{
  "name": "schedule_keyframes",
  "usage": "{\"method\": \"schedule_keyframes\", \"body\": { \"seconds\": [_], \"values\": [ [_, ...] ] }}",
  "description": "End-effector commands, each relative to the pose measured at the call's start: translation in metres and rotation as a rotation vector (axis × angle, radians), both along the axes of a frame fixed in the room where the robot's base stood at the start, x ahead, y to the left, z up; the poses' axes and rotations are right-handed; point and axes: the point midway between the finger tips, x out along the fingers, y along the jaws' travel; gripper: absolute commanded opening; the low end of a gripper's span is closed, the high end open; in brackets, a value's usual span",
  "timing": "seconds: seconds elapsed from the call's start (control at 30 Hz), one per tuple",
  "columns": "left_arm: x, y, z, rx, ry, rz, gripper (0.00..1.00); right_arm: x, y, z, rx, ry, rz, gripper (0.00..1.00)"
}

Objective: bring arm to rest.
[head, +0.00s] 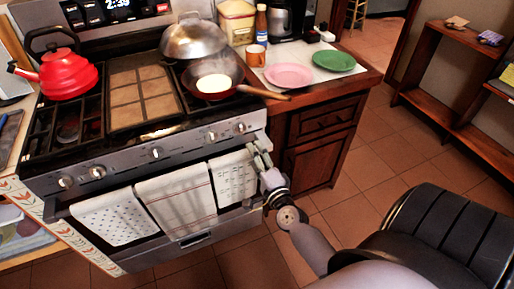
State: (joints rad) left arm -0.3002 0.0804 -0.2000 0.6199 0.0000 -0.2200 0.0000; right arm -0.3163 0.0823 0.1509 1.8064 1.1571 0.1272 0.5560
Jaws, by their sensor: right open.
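My right arm comes in from the lower right. My right gripper (262,158) is open and empty in front of the stove's right front edge. It overlaps the right end of the oven handle and the rightmost towel (232,178) in the picture; I cannot tell whether it touches them. My left gripper is not in view. The stove (190,145) has a red kettle (66,76) at the left, a flat griddle (142,92) in the middle and a frying pan (214,88) with pale contents at the right.
The pan's wooden handle (262,92) sticks out over the counter. A pink plate (288,75) and a green plate (333,61) lie on that counter. A black seat (450,235) is at the lower right. The tiled floor (375,150) between counter and shelf (450,100) is clear.

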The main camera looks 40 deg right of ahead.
Motion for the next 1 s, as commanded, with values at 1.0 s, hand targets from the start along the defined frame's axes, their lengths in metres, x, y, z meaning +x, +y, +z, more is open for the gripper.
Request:
{"method": "schedule_keyframes", "body": {
  "seconds": [1.0],
  "values": [
    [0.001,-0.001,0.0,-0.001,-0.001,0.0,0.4,-0.027,0.04,-0.126,-0.255,0.304,0.14,0.58]
  ]
}}
